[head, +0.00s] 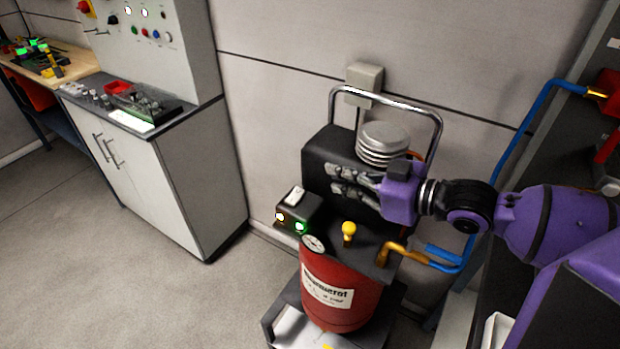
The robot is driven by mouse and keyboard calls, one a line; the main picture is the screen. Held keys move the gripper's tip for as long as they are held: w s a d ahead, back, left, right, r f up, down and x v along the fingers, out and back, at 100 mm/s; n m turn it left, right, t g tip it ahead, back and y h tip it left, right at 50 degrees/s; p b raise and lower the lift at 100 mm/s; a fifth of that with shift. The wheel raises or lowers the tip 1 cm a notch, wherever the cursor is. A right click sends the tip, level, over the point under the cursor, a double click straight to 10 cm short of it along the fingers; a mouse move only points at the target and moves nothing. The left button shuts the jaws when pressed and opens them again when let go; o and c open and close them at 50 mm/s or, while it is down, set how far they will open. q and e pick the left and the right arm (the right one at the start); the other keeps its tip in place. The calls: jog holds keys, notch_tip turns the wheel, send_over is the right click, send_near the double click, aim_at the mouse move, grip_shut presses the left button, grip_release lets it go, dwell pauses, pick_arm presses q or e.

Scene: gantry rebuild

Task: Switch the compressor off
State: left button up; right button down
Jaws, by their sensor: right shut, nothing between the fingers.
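The compressor has a red tank (335,285) with a pressure gauge (313,243), a yellow knob (349,230) and a black motor housing (318,155). A small dark control box (305,212) sits at its left, with a pale switch (295,195) on top. On the box's front, one lamp shows whitish-yellow and another glows green (299,227). My right gripper (331,180) reaches in from the right, in front of the motor housing. Its grey fingers are shut and empty, pointing left, to the right of and above the control box. They look apart from the switch. My left gripper is out of view.
A chrome handle (388,97) arches over the compressor. A blue hose (512,165) runs along the right side to its brass outlet (396,250). A grey cabinet (180,155) with a control panel stands at the left. The floor between is clear.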

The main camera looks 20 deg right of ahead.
send_over(295, 197)
jog(key=s+d, duration=0.1)
jog(key=d, duration=0.1)
notch_tip(295, 197, down, 2)
jog(key=f, duration=0.3)
jog(key=shift+w+d+f, duration=0.1)
jog(key=shift+w+f, duration=0.15)
jog(key=shift+w, duration=0.05)
jog(key=shift+f, duration=0.4)
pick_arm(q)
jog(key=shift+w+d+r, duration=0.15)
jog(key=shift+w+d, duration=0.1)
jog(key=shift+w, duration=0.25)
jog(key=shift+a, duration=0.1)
